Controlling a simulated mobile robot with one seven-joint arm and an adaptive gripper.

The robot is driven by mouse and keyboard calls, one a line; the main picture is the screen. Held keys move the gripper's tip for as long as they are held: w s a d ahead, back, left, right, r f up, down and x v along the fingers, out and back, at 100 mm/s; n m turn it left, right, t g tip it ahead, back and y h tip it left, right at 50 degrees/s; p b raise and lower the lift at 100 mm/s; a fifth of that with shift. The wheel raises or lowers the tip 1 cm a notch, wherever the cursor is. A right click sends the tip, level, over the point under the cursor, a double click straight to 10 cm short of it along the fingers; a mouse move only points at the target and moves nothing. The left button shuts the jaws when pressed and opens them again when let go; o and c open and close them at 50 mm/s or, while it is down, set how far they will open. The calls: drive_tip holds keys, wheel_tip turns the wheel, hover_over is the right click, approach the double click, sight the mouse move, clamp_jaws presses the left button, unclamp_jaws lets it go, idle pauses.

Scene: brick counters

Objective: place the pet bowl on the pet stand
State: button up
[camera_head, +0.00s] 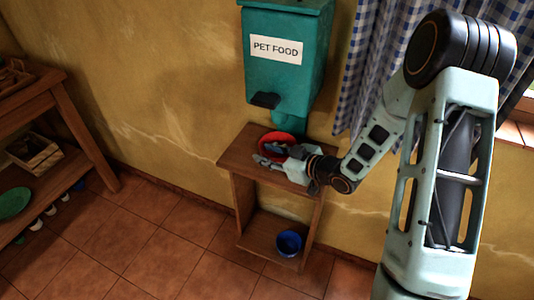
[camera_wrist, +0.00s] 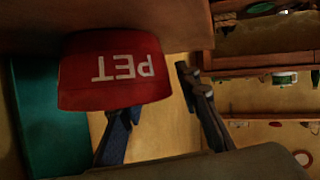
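The red pet bowl (camera_head: 263,142) sits on the top board of the wooden pet stand (camera_head: 236,156), under the dispenser. In the wrist view the bowl (camera_wrist: 115,95) appears upside down, with white "PET" lettering, against the brown board (camera_wrist: 180,22). My gripper (camera_head: 268,154) is at the bowl's near right side, its fingers apart. One finger reaches over the rim into the bowl; its tip is hidden behind the bowl wall in the wrist view. The other finger is outside, with a visible gap between it and the wall.
A teal pet food dispenser (camera_head: 288,55) hangs on the wall above the stand. A blue bowl (camera_head: 289,243) sits on the stand's lower shelf. A wooden table (camera_head: 40,100) with a crate (camera_head: 34,152) and green plate (camera_head: 14,203) stands at left. A checked curtain (camera_head: 372,60) hangs at right. Floor between is clear.

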drive_tip(key=shift+r, duration=0.1)
drive_tip(key=shift+d+r, duration=0.1)
drive_tip(key=shift+r, duration=0.1)
drive_tip(key=p+v, duration=0.1)
drive_tip(key=v, duration=1)
drive_tip(key=shift+s+d+r+p, duration=0.1)
drive_tip(key=shift+s+d+p, duration=0.15)
drive_tip(key=shift+s+p, duration=0.05)
